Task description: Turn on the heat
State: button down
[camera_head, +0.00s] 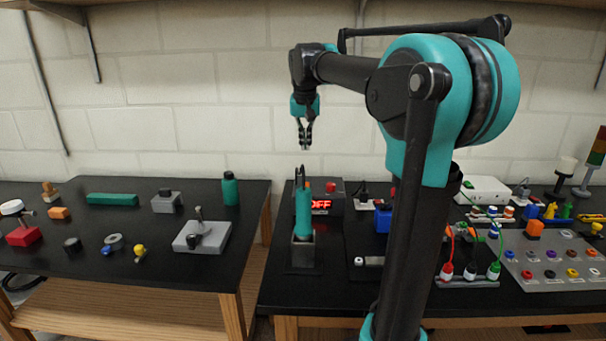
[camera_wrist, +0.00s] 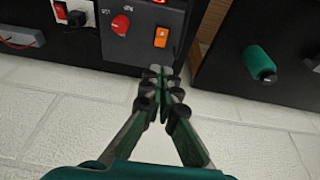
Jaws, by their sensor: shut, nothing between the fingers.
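A dark station box (camera_head: 336,208) with a red lit display reading OFF (camera_head: 321,206) stands on the right table near the wall. A red knob (camera_head: 331,187) is on it. In the wrist view the box's grey panel shows the red knob (camera_wrist: 120,25) and an orange switch (camera_wrist: 161,37). A teal-handled tool (camera_head: 303,212) stands upright in a holder in front of the box, hiding part of it. My gripper (camera_head: 305,148) is shut and empty, above the box and apart from it. In the wrist view its fingertips (camera_wrist: 159,72) are just below the switch in the picture.
The left table holds a teal cylinder (camera_head: 230,188), a grey fixture (camera_head: 201,236) and several small parts. On the right table are a blue block (camera_head: 383,218), cables with coloured plugs (camera_head: 470,270) and a grey button panel (camera_head: 553,262). A gap separates the tables.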

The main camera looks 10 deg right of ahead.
aim_at(306, 183)
jog(key=shift+f, duration=0.1)
jog(key=x, duration=1.3)
jog(key=shift+f, duration=0.4)
jog(key=shift+w, duration=0.1)
jog(key=shift+w+d+f+g, duration=0.15)
jog(key=shift+f+g, duration=0.1)
jog(key=shift+g, duration=0.15)
jog(key=shift+s+a+r, duration=0.1)
jog(key=shift+s+a, duration=0.15)
jog(key=shift+s, duration=0.6)
